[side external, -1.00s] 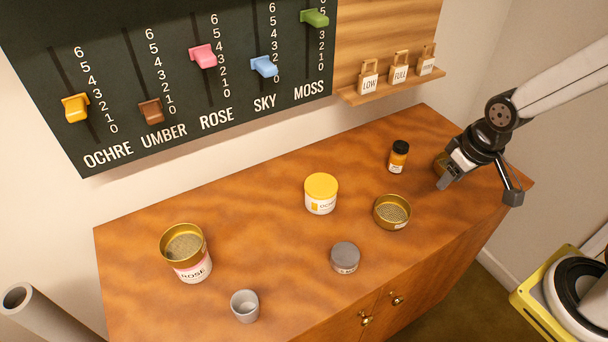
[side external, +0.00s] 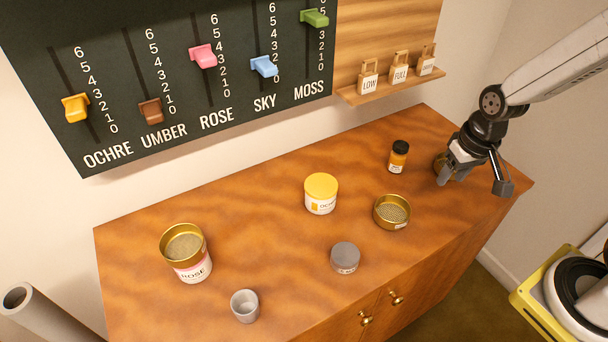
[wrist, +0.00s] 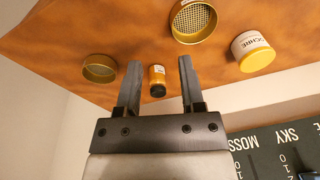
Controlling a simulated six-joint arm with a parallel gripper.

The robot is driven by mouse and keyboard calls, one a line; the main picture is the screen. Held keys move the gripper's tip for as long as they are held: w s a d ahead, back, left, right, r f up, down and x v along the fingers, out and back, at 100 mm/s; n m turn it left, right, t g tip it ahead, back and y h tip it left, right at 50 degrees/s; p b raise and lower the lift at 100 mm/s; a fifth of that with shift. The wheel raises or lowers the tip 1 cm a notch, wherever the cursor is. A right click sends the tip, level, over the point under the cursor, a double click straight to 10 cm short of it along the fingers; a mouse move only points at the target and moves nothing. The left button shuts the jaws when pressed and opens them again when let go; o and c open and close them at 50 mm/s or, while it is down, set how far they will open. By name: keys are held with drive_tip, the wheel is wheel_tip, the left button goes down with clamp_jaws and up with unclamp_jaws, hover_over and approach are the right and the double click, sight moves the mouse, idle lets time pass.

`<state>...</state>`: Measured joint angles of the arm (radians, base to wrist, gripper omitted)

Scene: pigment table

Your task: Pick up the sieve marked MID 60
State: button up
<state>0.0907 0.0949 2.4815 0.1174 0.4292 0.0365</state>
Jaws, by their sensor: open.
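Three brass sieves with mesh floors are in the side view. One (side external: 392,214) lies on the table right of centre. One (side external: 184,245) sits on top of the ROSE jar (side external: 194,270) at the left. One (side external: 438,162) is at the far right, mostly hidden by my gripper (side external: 473,183). The tags are too small to read, so I cannot tell which is MID 60. My gripper is open and empty over the table's right end. In the wrist view, one sieve (wrist: 99,74) is left of the fingers and another (wrist: 193,20) is at the top.
A dark-capped orange bottle (side external: 398,157), a yellow-lidded OCHRE jar (side external: 321,194), a grey-lidded jar (side external: 345,258) and a grey cup (side external: 244,306) stand on the table (side external: 260,230). The slider board (side external: 180,70) and tag shelf (side external: 392,90) are behind.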

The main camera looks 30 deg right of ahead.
drive_tip(key=w+d+f+m+t+y, duration=0.1)
drive_tip(key=w+d+f+m+y, duration=0.1)
drive_tip(key=d+m, duration=0.4)
drive_tip(key=w+d+f+m+t+y, duration=0.2)
drive_tip(key=w+d+f+m+y, duration=0.1)
drive_tip(key=d+m, duration=0.3)
drive_tip(key=w+d+f+m+t+y, duration=0.1)
drive_tip(key=w+d+f+m+y, duration=0.1)
drive_tip(key=d+m, duration=0.5)
drive_tip(key=shift+w+f+m+y, duration=0.25)
drive_tip(key=shift+f+m+y, duration=0.35)
drive_tip(key=shift+f+m, duration=0.4)
drive_tip(key=d+m+t, duration=0.1)
drive_tip(key=d, duration=0.1)
drive_tip(key=d+f+m+t, duration=0.1)
drive_tip(key=d+m+t, duration=0.1)
drive_tip(key=d, duration=0.1)
drive_tip(key=d+f+m+t, duration=0.1)
drive_tip(key=d, duration=0.1)
drive_tip(key=shift+s+d+m+t, duration=0.1)
drive_tip(key=shift+d+m+t, duration=0.05)
drive_tip(key=shift+m+t, duration=0.2)
drive_tip(key=shift+d+f+m+t+h, duration=0.1)
drive_tip(key=shift+d+m+t+h, duration=0.2)
drive_tip(key=shift+d, duration=0.2)
drive_tip(key=shift+x, duration=1.3)
drive_tip(key=shift+a+f, duration=0.1)
drive_tip(key=shift+a, duration=0.05)
drive_tip(key=shift+x, duration=2.5)
